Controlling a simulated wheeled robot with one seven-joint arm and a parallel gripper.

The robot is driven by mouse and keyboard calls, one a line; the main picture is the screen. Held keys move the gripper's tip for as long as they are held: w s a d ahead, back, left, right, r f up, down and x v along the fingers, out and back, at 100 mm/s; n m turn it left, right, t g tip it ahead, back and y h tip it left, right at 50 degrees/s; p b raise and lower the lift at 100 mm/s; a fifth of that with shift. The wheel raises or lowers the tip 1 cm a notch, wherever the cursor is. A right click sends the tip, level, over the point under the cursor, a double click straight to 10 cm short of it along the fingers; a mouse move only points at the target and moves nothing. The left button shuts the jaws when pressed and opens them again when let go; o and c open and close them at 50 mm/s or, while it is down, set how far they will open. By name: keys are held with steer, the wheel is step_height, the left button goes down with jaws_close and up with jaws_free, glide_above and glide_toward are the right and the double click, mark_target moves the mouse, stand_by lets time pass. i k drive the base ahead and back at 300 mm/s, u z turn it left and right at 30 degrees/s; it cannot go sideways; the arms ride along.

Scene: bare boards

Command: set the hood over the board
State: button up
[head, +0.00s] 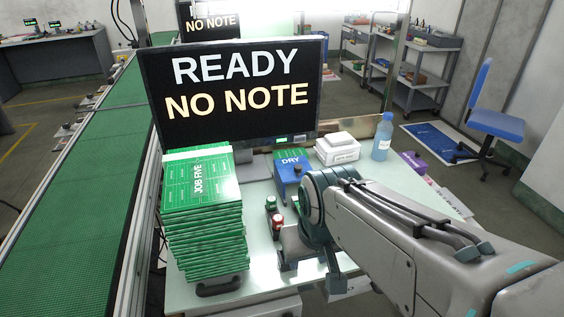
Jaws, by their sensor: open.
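A tall stack of green boards (205,235) stands at the left of the pale work table (262,215); its top board reads "JOB FIVE". A blue box marked "DRY" (289,178) stands near the table's middle, with a bit of green showing behind it. I cannot tell which thing is the hood; none is clearly seen over a board. My gripper (309,274) is low at the table's front, right of the stack, partly hidden by my arm. It is open, and I see nothing held between its fingers.
A monitor (235,92) reading "READY NO NOTE" stands behind the stack. White boxes (337,150) and a blue bottle (383,136) stand at the back right. A green conveyor (85,190) runs along the left.

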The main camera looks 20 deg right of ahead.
mark_target(288, 170)
steer(key=k, duration=0.6)
steer(key=z, duration=0.7)
steer(key=i, duration=1.05)
steer(key=u, duration=0.7)
